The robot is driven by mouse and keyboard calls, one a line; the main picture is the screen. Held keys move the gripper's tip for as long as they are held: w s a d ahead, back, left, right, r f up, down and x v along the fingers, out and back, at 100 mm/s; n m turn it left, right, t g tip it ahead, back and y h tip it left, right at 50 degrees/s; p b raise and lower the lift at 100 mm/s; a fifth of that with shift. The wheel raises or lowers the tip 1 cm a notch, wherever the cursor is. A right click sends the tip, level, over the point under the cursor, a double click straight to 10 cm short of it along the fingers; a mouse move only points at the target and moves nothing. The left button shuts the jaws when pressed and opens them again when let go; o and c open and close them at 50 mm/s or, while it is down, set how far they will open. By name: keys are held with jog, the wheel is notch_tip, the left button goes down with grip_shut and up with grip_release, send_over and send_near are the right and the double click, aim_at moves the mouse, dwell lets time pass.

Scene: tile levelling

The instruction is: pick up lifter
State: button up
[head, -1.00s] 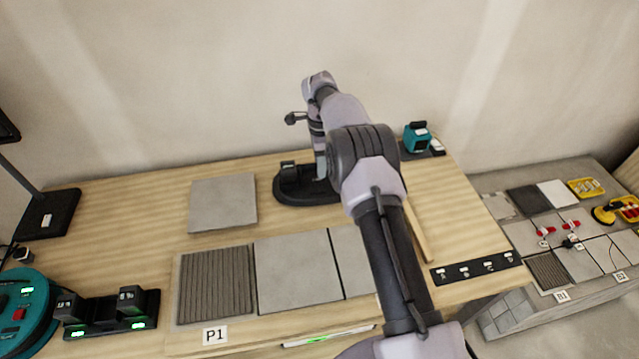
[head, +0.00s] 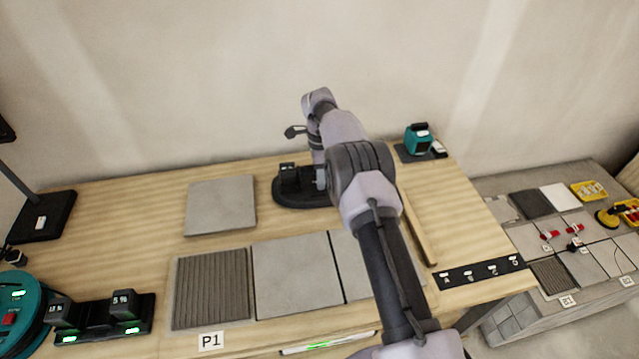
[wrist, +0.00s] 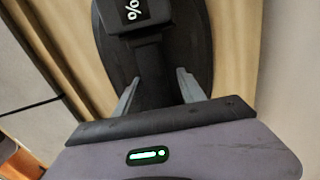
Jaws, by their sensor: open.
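What appears to be the lifter, a black device (head: 290,177) with a blocky head, stands on a dark oval base (head: 283,201) at the back of the wooden table. In the wrist view its head (wrist: 140,12) carries a white % mark, and a dark handle-like bar (wrist: 151,70) runs from it toward me. My gripper (wrist: 157,88) is open, with one pale finger on each side of that bar. I cannot tell whether the fingers touch it. In the head view my gripper (head: 320,178) is low over the base, right of the head and partly hidden by my arm.
A loose grey tile (head: 221,205) lies left of the base. A ribbed panel (head: 213,288) and grey tiles (head: 297,274) lie in front. A teal device (head: 418,139) stands at the back right. A charger with black packs (head: 105,318) is front left.

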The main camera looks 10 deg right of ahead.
jog(key=shift+r, duration=0.1)
grip_shut()
